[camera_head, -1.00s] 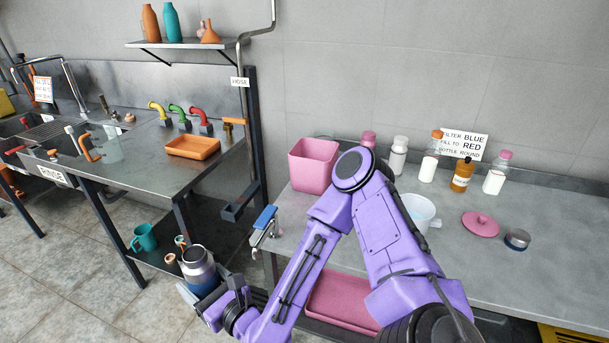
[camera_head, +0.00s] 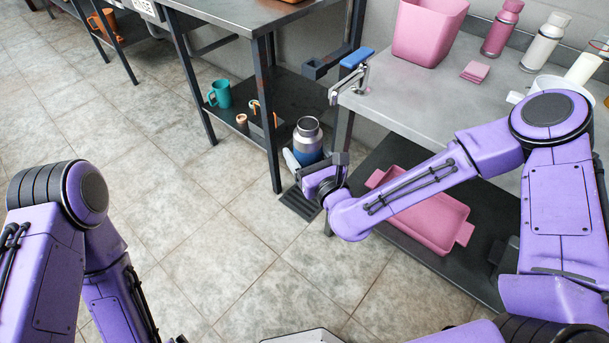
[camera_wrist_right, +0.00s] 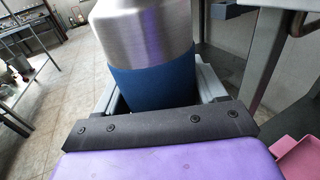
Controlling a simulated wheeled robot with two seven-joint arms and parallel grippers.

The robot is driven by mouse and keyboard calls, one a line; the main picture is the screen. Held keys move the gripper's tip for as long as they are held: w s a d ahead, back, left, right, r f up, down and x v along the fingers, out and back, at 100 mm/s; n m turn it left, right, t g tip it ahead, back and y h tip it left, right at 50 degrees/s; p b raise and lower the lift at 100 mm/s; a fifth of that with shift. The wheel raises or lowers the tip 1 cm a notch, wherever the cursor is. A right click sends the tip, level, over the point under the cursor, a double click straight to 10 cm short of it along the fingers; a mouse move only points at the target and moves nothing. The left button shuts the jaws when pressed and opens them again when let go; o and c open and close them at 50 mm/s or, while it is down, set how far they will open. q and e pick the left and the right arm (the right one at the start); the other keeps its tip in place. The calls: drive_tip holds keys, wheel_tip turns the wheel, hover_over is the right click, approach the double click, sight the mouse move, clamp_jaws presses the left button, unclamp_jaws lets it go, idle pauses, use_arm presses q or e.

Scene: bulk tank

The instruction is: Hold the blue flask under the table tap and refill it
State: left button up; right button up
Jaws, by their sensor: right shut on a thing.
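The blue flask (camera_head: 308,150) has a blue lower body and a bare metal upper part, and it is upright. My right gripper (camera_head: 303,162) is shut on its blue part, which also fills the middle of the right wrist view (camera_wrist_right: 155,88). The table tap (camera_head: 352,82), with a blue lever (camera_head: 357,57), sits at the near left corner of the grey table. In the head view the flask is below and left of the tap, apart from it. No water stream shows. My left arm shows at the left, but its gripper is out of view.
A dark drain grate (camera_head: 300,203) lies on the floor below the flask. The rinse table's leg (camera_head: 268,120) and low shelf (camera_head: 285,88), with a teal mug (camera_head: 220,94), stand close left. A pink tray (camera_head: 425,215) lies on the shelf under the grey table (camera_head: 415,95).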

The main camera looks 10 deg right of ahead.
drive_tip(key=shift+w+a+f, duration=0.15)
drive_tip(key=shift+f, duration=0.2)
drive_tip(key=shift+w+r, duration=0.15)
drive_tip(key=shift+r, duration=0.05)
use_arm(q)
drive_tip(key=r+p, duration=0.2)
drive_tip(key=shift+p, duration=0.35)
use_arm(e)
drive_tip(key=w+d, duration=0.5)
drive_tip(key=d, duration=0.2)
use_arm(q)
drive_tip(key=shift+f, duration=0.2)
use_arm(e)
drive_tip(key=shift+s, duration=0.1)
